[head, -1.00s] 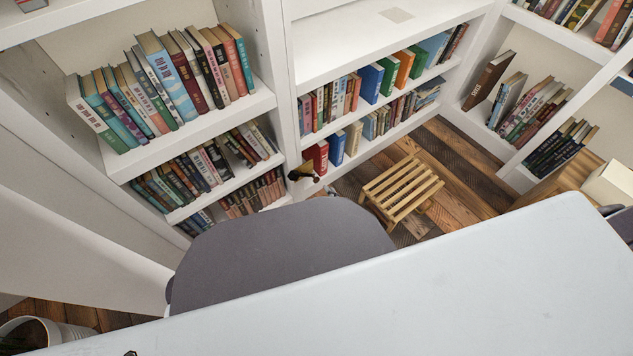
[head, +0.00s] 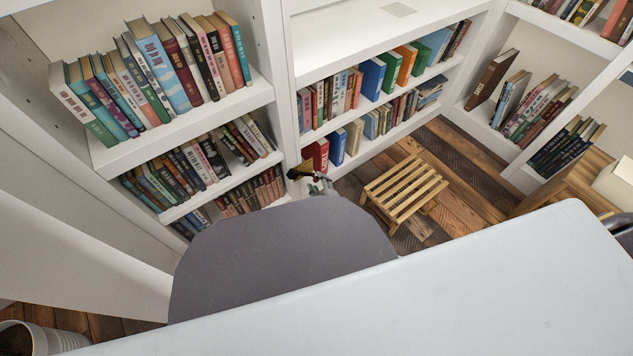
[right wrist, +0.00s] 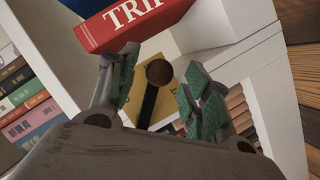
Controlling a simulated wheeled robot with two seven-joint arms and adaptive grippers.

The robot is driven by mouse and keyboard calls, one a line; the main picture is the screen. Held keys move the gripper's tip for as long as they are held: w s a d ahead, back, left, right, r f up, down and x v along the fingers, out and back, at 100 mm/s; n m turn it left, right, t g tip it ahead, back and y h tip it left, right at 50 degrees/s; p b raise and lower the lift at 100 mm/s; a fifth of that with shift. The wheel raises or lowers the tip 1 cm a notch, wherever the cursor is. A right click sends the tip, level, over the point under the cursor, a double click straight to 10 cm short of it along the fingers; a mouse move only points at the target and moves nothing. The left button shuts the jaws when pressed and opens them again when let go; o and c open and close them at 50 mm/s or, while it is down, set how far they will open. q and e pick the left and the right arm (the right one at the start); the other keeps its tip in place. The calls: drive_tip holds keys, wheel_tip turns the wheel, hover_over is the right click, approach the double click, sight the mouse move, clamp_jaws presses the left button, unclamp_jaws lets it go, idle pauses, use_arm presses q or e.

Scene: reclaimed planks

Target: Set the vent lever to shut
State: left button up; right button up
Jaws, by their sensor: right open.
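The vent lever (head: 300,172) shows in the head view as a small brass and dark piece by the low shelves, just past the grey chair back. In the right wrist view the lever (right wrist: 159,73) has a round brown knob on a dark arm, in front of a yellow plate (right wrist: 171,102). My right gripper (head: 318,186) is open beside the lever, partly hidden by the chair. In the right wrist view its green-padded fingers (right wrist: 160,88) stand on either side of the knob, with gaps visible. My left gripper is not in view.
The grey chair back (head: 280,255) and white table (head: 430,290) fill the foreground. White bookshelves (head: 335,45) stand behind the lever. A slatted wooden stool (head: 403,190) is to its right. A red book (right wrist: 130,22) is close beyond the fingers.

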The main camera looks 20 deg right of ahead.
drive_tip(key=shift+b+x, duration=0.65)
drive_tip(key=shift+x, duration=0.6)
drive_tip(key=shift+c, duration=0.3)
clamp_jaws()
